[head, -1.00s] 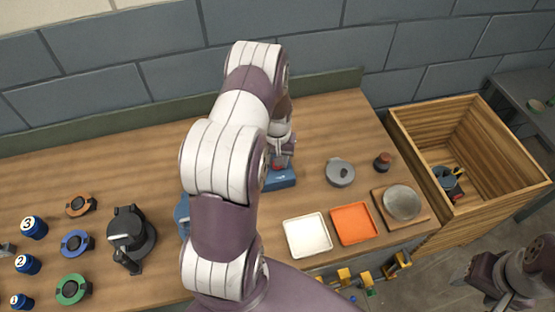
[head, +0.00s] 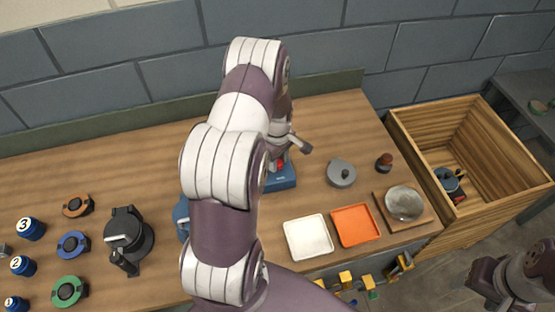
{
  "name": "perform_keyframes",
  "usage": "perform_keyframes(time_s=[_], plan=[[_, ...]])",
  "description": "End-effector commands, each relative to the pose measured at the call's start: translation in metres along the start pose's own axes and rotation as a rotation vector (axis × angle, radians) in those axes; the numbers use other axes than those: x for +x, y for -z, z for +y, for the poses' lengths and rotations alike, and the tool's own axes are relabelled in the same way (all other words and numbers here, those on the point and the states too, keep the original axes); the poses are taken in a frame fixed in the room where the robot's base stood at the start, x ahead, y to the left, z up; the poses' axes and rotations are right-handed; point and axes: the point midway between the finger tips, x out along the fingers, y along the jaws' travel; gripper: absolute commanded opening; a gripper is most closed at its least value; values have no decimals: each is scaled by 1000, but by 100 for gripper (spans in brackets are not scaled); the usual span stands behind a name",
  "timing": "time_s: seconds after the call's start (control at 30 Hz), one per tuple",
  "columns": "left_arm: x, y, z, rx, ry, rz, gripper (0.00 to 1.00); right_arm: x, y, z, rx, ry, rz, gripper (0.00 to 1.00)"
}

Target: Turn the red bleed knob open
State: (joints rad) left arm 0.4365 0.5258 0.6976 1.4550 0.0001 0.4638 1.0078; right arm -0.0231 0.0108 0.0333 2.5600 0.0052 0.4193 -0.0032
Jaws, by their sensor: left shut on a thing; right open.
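The red bleed knob (head: 281,163) shows as a small red patch on top of the blue casing (head: 281,179), at the middle of the head view. My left gripper (head: 279,156) is at the knob and shut on it; its fingertips are mostly hidden behind my own arm and wrist. The left part of the casing is hidden by my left arm. My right gripper (head: 484,282) is at the lower right, open and empty, well away from the casing.
A white tray (head: 308,237), an orange tray (head: 356,225) and a grey bowl (head: 404,203) lie right of the casing. A wooden crate (head: 412,130) is at the right. A black device (head: 129,238) stands at left.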

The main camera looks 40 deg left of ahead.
Motion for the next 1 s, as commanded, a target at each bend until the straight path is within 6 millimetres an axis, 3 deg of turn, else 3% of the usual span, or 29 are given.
perform_keyframes(time_s=[1.0], plan=[[-1,1,1,-961,-6,1,5,10,-1,0,0,0,0,64]])
